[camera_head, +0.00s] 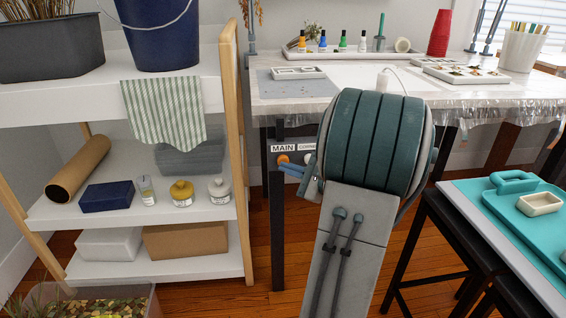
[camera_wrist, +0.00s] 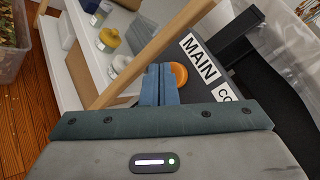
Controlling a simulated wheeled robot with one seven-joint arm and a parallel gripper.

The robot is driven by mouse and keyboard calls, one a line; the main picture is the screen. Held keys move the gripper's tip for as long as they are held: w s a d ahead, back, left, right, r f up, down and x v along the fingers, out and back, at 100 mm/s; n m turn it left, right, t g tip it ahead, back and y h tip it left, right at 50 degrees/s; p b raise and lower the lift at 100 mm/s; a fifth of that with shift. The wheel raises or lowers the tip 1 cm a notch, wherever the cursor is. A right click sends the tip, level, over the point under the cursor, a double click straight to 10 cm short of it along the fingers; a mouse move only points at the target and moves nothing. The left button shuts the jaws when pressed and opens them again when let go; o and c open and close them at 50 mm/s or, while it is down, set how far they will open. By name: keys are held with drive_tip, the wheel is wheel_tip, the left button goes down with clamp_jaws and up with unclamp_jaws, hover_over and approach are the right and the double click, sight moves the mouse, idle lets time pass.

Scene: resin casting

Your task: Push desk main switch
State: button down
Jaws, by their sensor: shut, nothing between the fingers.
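The main switch is a round orange button (camera_head: 283,158) under a white MAIN label (camera_head: 283,148), on a dark panel below the front edge of the desk. In the wrist view the orange button (camera_wrist: 180,74) shows just right of my fingertips, its left edge partly covered by them; the MAIN label (camera_wrist: 201,60) lies further right. My gripper (camera_head: 283,168) has slim blue fingers, shut and empty. In the wrist view the shut gripper (camera_wrist: 159,68) points toward the panel. I cannot tell whether the fingertips touch the button.
A second label (camera_head: 308,147), partly hidden by my arm, sits right of MAIN. A white shelf (camera_head: 150,208) with a wooden post (camera_head: 236,130) stands close on the left. The desk (camera_head: 470,90) carries bottles and trays. A side table (camera_head: 480,208) stands at the right.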

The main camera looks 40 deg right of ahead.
drive_tip(key=shift+s+a+b, duration=0.1)
drive_tip(key=shift+s+a, duration=0.4)
drive_tip(key=shift+s, duration=0.35)
drive_tip(key=shift+s+a+b, duration=0.15)
drive_tip(key=shift+s+a, duration=0.35)
drive_tip(key=shift+s, duration=0.35)
drive_tip(key=shift+s+a+b, duration=0.1)
drive_tip(key=shift+s+a, duration=0.4)
drive_tip(key=shift+s, duration=0.35)
